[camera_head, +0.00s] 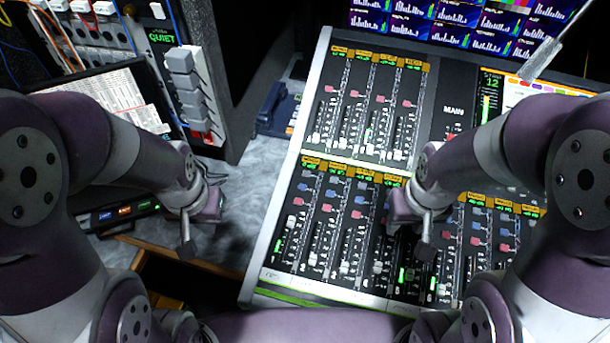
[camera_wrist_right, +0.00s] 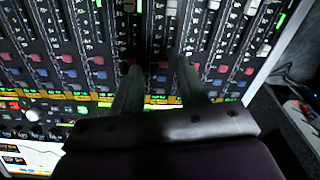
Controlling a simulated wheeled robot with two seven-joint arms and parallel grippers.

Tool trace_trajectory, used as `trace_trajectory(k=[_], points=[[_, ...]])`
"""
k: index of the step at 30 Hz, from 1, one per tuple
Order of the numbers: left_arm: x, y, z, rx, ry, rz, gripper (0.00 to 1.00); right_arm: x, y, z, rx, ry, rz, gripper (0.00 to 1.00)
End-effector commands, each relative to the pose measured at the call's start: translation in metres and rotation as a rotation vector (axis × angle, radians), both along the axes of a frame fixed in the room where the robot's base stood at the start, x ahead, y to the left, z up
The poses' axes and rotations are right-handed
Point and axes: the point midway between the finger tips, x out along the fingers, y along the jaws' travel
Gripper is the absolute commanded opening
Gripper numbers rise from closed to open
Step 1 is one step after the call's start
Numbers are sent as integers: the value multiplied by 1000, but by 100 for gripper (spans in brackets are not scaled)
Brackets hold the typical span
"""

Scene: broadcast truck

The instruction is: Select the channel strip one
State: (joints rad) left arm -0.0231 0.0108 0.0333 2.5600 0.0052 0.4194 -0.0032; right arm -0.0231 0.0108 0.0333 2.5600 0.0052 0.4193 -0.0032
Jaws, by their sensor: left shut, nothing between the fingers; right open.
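The mixing console (camera_head: 283,232) fills the middle and right of the head view. Its lower left bank has several channel strips with amber displays, blue and red buttons and faders. The leftmost strip (camera_head: 300,214) of that bank is unobstructed; its label is too small to read. My left gripper (camera_head: 187,250) is shut and empty, over the desk left of the console. My right gripper (camera_head: 426,252) is over the lower console, right of that bank, hiding some strips. In the right wrist view, its fingers (camera_wrist_right: 160,82) are apart and empty above red and blue buttons; contact cannot be told.
An upper bank of strips (camera_head: 370,110) and a row of meter screens (camera_head: 450,20) lie behind. A blue telephone (camera_head: 270,108) sits left of the console. A rack with a lit QUIET sign (camera_head: 161,38) stands far left. Bare grey desk (camera_head: 240,195) lies between.

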Motion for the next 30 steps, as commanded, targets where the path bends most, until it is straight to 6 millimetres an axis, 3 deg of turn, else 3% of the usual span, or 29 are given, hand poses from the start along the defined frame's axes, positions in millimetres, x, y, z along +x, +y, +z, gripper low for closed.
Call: trace_trajectory(k=[11, 13, 15, 16, 30], points=[[0, 0, 0, 0, 0, 0, 0, 0, 0, 0, 0, 0, 0, 43], [0, 0, 0, 0, 0, 0, 0, 0, 0, 0, 0, 0, 0, 26], [0, 0, 0, 0, 0, 0, 0, 0, 0, 0, 0, 0, 0, 4], [0, 0, 0, 0, 0, 0, 0, 0, 0, 0, 0, 0, 0, 0], [0, 0, 0, 0, 0, 0, 0, 0, 0, 0, 0, 0, 0, 0]])
